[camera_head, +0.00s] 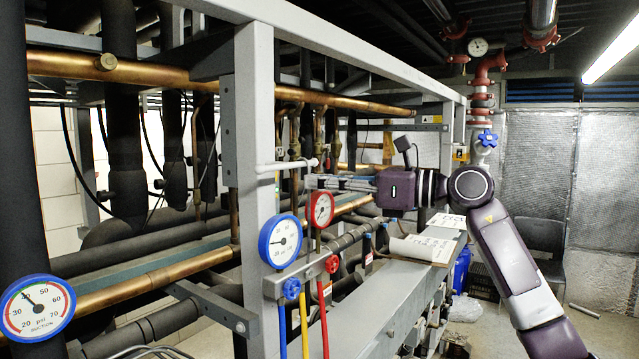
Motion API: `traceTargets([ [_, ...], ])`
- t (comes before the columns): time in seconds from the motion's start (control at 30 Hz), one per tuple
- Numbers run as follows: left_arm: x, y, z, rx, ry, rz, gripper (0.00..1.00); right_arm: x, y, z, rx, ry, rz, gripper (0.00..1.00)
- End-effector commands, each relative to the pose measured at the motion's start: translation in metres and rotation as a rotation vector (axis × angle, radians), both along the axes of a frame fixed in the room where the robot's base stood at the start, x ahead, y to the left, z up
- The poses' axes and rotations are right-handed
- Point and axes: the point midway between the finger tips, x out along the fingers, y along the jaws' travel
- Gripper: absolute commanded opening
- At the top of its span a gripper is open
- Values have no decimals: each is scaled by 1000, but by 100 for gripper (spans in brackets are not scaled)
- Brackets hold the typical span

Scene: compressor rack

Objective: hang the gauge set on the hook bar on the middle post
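The gauge set has a blue-rimmed gauge (280,241) and a red-rimmed gauge (320,209) above a grey manifold with a blue and a red knob. Blue, yellow and red hoses run down from it. It is upright in front of the grey middle post (255,130). The pale hook bar (285,165) sticks out to the right from the post, just above the gauges. My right gripper (312,182) points left, its fingertips at the thin hanger above the gauges, just under the bar's end. Whether the fingers grip the hanger, and whether it rests on the bar, is unclear. My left gripper is out of view.
Copper and black pipes fill the rack behind the post. A separate suction dial (38,309) is at the lower left. A grey ledge (385,300) with papers (422,249) runs below my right arm. A chair (540,240) stands at the back right.

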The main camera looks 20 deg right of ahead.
Motion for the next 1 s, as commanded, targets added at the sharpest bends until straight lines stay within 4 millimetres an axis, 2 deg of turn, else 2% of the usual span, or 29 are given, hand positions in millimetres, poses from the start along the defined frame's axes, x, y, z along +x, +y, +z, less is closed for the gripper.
traceTargets([
  [0.23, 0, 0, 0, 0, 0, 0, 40, -1, 0, 0, 0, -1, 2, 0],
  [0.4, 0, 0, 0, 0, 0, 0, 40, 0, 1, -1, -1, 1, 2, 20],
  [0.47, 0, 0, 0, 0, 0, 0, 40, 0, 1, -1, -2, 1, 2, 25],
  [0.63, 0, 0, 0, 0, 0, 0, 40, 0, 1, -2, -2, 3, 1, 25],
  [0.67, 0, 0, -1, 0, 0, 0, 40, 1, 1, -8, -9, 13, 2, 27],
  [1.0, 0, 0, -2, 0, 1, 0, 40, -1, -2, -5, -6, 6, 1, 29],
])
